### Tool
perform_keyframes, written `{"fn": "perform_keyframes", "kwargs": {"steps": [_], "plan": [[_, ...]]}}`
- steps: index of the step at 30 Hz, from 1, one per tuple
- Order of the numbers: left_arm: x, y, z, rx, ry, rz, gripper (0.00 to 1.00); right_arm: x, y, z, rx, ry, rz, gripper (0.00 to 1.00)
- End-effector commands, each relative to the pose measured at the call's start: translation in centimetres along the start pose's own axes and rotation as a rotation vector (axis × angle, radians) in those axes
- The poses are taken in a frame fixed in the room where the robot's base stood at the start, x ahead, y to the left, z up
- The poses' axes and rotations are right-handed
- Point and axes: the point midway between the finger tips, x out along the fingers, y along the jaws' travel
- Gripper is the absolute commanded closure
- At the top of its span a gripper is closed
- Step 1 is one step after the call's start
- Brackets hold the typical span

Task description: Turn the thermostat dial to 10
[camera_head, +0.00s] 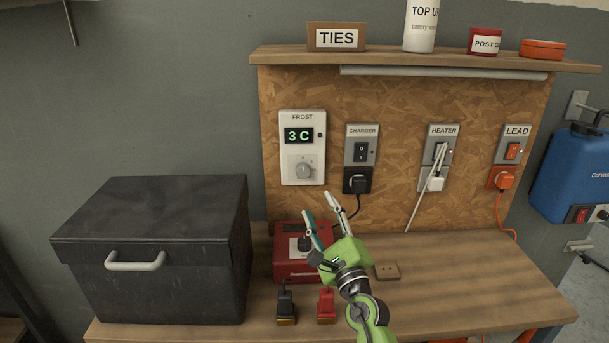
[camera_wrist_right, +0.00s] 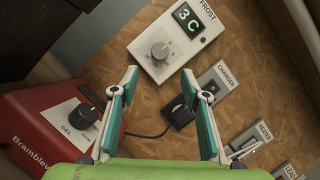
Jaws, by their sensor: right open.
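The thermostat (camera_head: 303,147) is a white box labelled FROST on the chipboard panel, and its display (camera_head: 299,135) reads 3 C. Its grey dial (camera_head: 305,171) sits below the display; the dial also shows in the right wrist view (camera_wrist_right: 161,50). My right gripper (camera_head: 316,204) is open and empty, below the dial and apart from it. In the right wrist view its two fingers (camera_wrist_right: 160,82) are spread, with the dial beyond them, near the left fingertip. My left gripper is not in view.
CHARGER (camera_head: 361,150), HEATER (camera_head: 439,150) and LEAD (camera_head: 512,150) switches with plugs are right of the thermostat. A red charger box (camera_head: 290,268) stands behind my right gripper. A black lidded box (camera_head: 165,250) fills the bench's left. A shelf (camera_head: 430,60) overhangs the panel.

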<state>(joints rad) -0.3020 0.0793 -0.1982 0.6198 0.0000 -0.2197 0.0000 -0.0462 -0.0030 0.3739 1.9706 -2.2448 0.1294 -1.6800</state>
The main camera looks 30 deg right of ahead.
Motion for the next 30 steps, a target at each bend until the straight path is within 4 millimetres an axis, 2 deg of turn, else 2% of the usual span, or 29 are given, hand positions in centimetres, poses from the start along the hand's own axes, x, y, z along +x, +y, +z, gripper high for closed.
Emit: {"fn": "perform_keyframes", "kwargs": {"steps": [3,9,15,21,30], "plan": [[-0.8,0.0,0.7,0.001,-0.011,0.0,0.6,2.6,-0.3,0.3,0.002,-0.003,-0.002,0.58],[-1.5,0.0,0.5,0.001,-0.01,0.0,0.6,7.0,-0.3,0.3,0.003,-0.003,-0.003,0.58],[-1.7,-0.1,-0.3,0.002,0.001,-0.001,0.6,10.2,-0.2,0.2,0.004,-0.002,-0.002,0.58],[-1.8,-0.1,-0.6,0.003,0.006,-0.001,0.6,11.7,-0.1,0.1,0.005,-0.001,-0.002,0.58],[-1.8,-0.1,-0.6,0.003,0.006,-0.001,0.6,11.8,-0.1,0.1,0.005,-0.001,-0.002,0.58]]}}
